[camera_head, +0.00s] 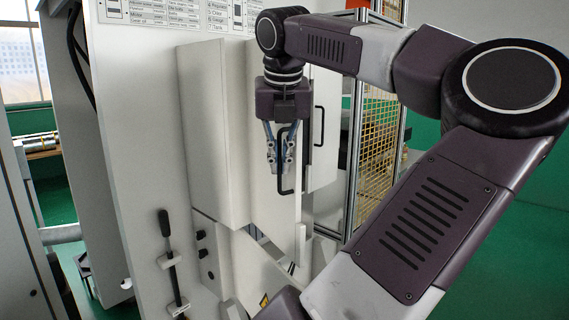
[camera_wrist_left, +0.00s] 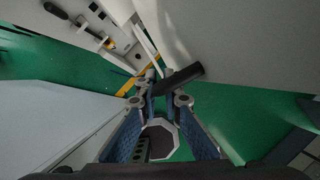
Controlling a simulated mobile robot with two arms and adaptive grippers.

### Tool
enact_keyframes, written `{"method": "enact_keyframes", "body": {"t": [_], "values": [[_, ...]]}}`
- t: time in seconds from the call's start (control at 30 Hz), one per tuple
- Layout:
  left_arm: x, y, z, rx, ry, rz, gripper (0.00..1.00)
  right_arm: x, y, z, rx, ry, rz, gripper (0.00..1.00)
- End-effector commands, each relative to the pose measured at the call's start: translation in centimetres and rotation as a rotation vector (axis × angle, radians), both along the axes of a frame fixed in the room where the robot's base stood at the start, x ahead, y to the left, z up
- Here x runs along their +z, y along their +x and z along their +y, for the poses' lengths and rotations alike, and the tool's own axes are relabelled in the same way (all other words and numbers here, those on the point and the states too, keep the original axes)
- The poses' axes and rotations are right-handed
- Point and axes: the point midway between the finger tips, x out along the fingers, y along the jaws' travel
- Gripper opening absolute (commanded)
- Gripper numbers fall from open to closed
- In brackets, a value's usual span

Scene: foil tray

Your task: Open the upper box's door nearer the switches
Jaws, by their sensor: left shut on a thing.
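The upper box (camera_head: 215,135) is a tall white cabinet on the machine's panel, with two doors bearing black bar handles. The door nearer the switches (camera_head: 262,205) has its handle (camera_head: 285,188) held by my left gripper (camera_head: 279,168). The gripper points down and is shut on that handle. In the left wrist view, the dark handle (camera_wrist_left: 182,78) lies across the fingertips of my left gripper (camera_wrist_left: 165,95). I cannot tell for certain whether this door stands ajar. The other door (camera_head: 328,150) has its handle (camera_head: 319,125) free. Black switches (camera_head: 202,236) sit below the box. My right gripper is not in view.
A black lever (camera_head: 166,225) stands on the white panel left of the switches. A yellow mesh guard (camera_head: 380,135) in a metal frame stands right of the box. My left arm crosses the right side of the view. The floor is green.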

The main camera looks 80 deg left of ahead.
Motion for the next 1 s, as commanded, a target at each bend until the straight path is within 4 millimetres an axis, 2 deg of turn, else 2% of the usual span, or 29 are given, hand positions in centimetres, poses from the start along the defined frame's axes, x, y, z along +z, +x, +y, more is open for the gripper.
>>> {"method": "enact_keyframes", "body": {"t": [0.23, 0.27, 0.33, 0.67, 0.77, 1.0], "values": [[0.1, 0.0, 0.1, 0.001, 0.003, 0.002, 0.0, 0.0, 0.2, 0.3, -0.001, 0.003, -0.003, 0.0], [0.1, 0.0, 0.1, 0.001, 0.004, 0.001, 0.08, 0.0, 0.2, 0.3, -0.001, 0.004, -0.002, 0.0], [0.1, 0.0, 0.1, 0.001, 0.004, 0.001, 0.14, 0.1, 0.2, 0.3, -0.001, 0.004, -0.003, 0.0], [0.4, 0.0, 0.0, -0.001, 0.003, 0.001, 0.14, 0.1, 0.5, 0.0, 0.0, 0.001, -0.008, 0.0], [1.3, 0.0, -0.4, -0.003, 0.004, 0.001, 0.14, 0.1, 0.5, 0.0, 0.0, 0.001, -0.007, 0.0], [5.9, -0.2, -2.2, -0.003, 0.007, 0.0, 0.14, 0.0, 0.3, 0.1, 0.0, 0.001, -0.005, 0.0]]}}
